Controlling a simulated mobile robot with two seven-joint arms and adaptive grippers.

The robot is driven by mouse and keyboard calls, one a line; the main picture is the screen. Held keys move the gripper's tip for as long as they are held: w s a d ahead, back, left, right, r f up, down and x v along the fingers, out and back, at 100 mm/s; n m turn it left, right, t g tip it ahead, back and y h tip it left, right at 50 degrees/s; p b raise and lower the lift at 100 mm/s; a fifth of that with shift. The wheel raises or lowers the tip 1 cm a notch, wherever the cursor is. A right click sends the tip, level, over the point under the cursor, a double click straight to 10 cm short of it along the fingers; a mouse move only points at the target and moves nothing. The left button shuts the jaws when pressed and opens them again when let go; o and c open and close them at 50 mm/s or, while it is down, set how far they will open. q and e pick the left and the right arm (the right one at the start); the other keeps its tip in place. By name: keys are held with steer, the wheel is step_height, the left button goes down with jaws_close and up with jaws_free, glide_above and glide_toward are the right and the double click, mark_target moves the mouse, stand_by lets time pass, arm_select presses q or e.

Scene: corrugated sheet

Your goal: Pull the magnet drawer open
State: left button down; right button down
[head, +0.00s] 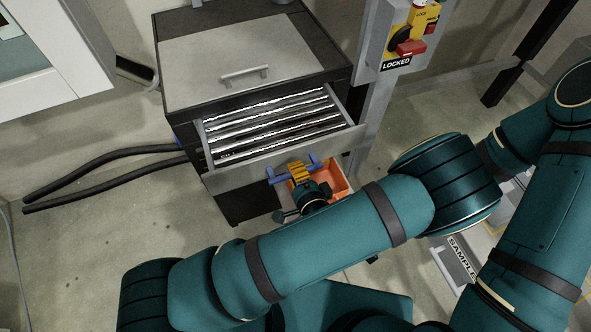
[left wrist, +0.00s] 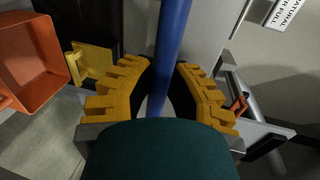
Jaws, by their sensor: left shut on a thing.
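The magnet drawer (head: 222,176) stands out from the dark cabinet, with several shiny metal bars (head: 262,125) showing inside it. A blue handle (head: 315,162) runs across the drawer's front. My left gripper (head: 298,172) has its yellow fingers at this handle. In the left wrist view the blue handle (left wrist: 172,45) passes between the two yellow fingers of the left gripper (left wrist: 162,92), which is shut on it. The gripper and wrist hide part of the handle and drawer front. My right gripper is not in view.
An orange bin (head: 335,184) is close beside the gripper, below the drawer front; it also shows in the left wrist view (left wrist: 32,62). A grey post (head: 372,95) with a red and yellow lock switch (head: 408,45) stands to the right. Black hoses (head: 105,160) run left of the cabinet.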

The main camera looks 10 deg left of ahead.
arm_select(q)
steer(key=c, duration=0.9)
jaws_free()
step_height(320, 180, up, 10)
